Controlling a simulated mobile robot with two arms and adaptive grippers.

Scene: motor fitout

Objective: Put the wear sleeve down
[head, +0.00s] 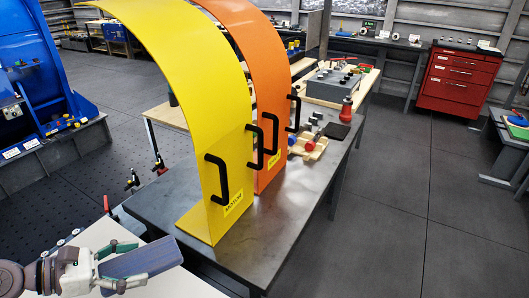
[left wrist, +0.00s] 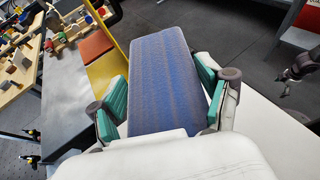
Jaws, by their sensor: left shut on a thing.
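The wear sleeve, a long blue-grey piece (head: 140,258), is held in my left gripper (head: 115,268) at the lower left of the head view. In the left wrist view the sleeve (left wrist: 165,80) extends away from the gripper (left wrist: 160,98), between its green finger pads. The gripper is shut on it. A white tabletop (head: 190,285) lies below the sleeve; I cannot tell whether they touch. A dark jointed part (left wrist: 300,66) at the right edge of the left wrist view may be my right gripper; its fingers are unclear.
A dark metal table (head: 290,235) carries a yellow curved guard (head: 205,100) and an orange one (head: 268,90), with black handles. Small parts and a wooden tray (head: 308,150) sit behind them. A red tool cabinet (head: 455,80) stands far right.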

